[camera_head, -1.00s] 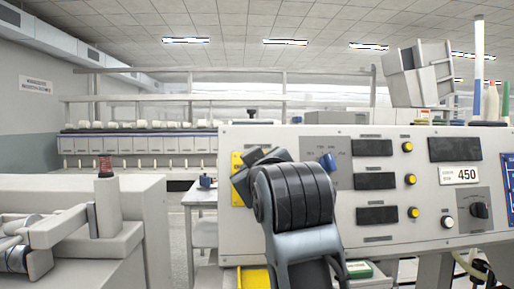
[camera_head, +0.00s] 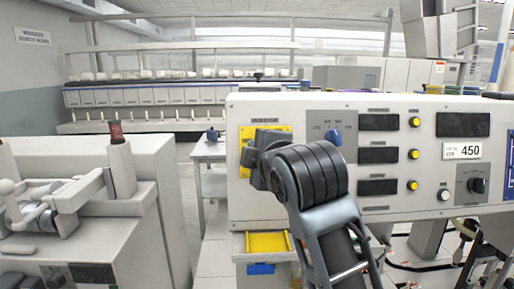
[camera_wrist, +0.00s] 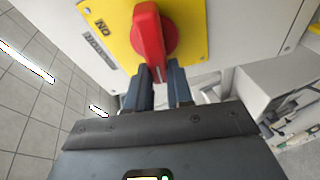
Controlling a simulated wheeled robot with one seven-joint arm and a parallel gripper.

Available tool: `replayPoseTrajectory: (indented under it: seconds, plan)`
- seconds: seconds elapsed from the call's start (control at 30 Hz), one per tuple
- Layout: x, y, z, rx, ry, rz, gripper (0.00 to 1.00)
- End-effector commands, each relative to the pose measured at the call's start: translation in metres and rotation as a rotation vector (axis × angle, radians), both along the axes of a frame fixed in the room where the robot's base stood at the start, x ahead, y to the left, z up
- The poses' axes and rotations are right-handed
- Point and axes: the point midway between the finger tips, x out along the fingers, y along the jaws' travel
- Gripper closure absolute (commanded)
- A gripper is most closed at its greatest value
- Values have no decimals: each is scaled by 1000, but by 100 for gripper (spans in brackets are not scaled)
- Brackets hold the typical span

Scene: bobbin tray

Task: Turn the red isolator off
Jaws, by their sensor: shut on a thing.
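The red isolator handle (camera_wrist: 149,35) stands out from a round red base on a yellow plate (camera_wrist: 190,22), seen in the wrist view. The plate carries the word ON at its upper left in that view. My gripper (camera_wrist: 161,76) has its two dark fingers on either side of the handle's lower end and is shut on it. In the head view my gripper (camera_head: 256,160) is at the yellow plate (camera_head: 286,131) at the panel's left end. There my gripper and wrist hide the red handle.
The grey control panel (camera_head: 350,210) carries yellow buttons, dark displays, a blue knob (camera_head: 334,137) and a black rotary knob (camera_head: 477,185). A yellow tray (camera_head: 267,242) sits below the panel. A grey machine (camera_head: 150,200) stands at left, with a gap of floor between.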

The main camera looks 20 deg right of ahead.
Motion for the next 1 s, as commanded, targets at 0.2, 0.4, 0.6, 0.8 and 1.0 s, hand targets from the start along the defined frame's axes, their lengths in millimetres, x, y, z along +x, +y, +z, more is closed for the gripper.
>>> replayPoseTrajectory:
  seconds: [0.2,0.4,0.6,0.8,1.0]
  plan:
    - [0,1,-3,-91,32,24,100]
    - [-1,2,-4,-131,46,37,100]
    - [-1,2,-5,-141,49,40,100]
    - [-1,2,-5,-141,49,40,100]
    - [-1,2,-5,-140,48,39,66]
